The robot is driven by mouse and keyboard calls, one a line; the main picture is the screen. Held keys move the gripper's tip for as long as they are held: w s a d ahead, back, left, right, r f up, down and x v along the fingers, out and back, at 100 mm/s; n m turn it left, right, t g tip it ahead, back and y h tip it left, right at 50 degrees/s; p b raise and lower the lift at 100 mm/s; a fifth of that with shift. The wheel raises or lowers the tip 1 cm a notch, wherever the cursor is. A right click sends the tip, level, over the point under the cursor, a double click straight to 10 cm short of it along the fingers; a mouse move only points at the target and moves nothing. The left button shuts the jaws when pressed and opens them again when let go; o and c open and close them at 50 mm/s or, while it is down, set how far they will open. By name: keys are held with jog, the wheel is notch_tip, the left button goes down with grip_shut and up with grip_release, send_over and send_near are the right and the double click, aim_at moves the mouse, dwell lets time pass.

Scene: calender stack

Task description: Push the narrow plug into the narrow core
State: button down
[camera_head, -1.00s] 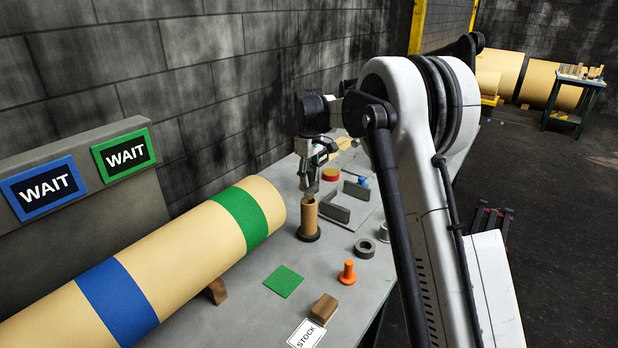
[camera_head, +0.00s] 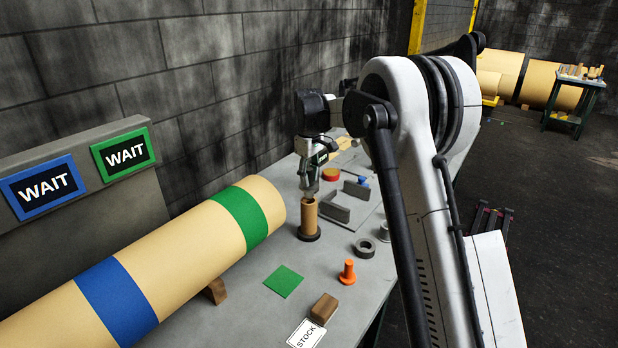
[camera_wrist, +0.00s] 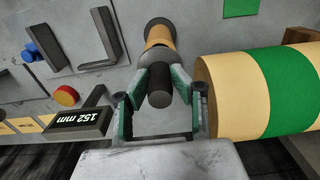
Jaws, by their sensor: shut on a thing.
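The narrow core (camera_head: 309,219) is a tan tube standing upright in a dark round base on the bench; it also shows in the wrist view (camera_wrist: 159,35). My gripper (camera_head: 310,194) is directly above the core's top end, pointing down, with its tips very close to the rim. In the wrist view, my gripper (camera_wrist: 160,84) is shut on the narrow plug (camera_wrist: 160,97), a dark grey cylinder between the two fingers.
A large tan roll (camera_head: 180,260) with green and blue bands lies left of the core. A grey angle bracket (camera_head: 338,211), a grey ring (camera_head: 365,248), an orange peg (camera_head: 347,272), a green square (camera_head: 283,280) and a brown block (camera_head: 324,308) are on the bench. Both signs read WAIT.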

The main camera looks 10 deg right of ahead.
aim_at(309, 189)
jog(key=shift+f+b, duration=1.75)
jog(key=shift+f, duration=0.75)
dwell(0.5)
jog(key=c, duration=1.1)
grip_release()
jog(key=shift+r, duration=0.15)
jog(key=shift+r+p, duration=1.45)
jog(key=shift+r, duration=1.95)
